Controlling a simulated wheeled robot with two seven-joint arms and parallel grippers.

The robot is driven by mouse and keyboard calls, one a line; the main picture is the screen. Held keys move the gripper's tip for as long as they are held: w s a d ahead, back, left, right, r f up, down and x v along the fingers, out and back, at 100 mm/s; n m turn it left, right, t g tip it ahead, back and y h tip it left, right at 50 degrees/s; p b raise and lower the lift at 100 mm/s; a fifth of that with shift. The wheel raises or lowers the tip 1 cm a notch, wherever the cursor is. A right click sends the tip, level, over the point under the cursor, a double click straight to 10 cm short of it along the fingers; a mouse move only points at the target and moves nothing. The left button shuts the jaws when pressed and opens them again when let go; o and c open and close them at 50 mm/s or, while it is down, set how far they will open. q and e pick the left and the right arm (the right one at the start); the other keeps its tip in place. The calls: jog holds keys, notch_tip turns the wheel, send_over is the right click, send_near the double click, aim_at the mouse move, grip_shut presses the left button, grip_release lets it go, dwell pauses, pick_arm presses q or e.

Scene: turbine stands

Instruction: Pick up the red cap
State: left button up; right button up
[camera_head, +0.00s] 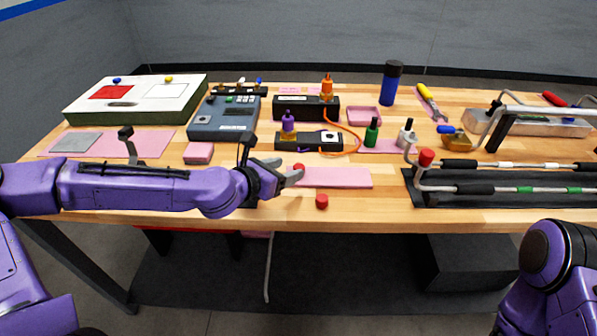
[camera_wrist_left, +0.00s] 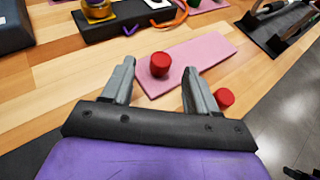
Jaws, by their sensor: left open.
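One red cap (camera_head: 321,201) stands on the bare wood near the table's front edge. It also shows in the left wrist view (camera_wrist_left: 225,97), just outside the right finger. A second red cap (camera_head: 299,167) is at the left end of a pink mat (camera_head: 335,178), partly hidden by my gripper in the head view. In the left wrist view this second cap (camera_wrist_left: 160,64) appears between and ahead of the fingertips. My left gripper (camera_head: 293,177) is open and empty (camera_wrist_left: 157,70). My right gripper is not in view.
Behind stand a black block with a purple-topped bottle (camera_head: 288,124), a green bottle (camera_head: 371,131) and a blue cylinder (camera_head: 391,83). The front wood strip is mostly clear.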

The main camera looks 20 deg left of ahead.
aim_at(298, 167)
pick_arm(q)
jog(key=x, duration=0.6)
jog(key=shift+d+f, duration=0.1)
jog(key=shift+f, duration=0.15)
grip_shut()
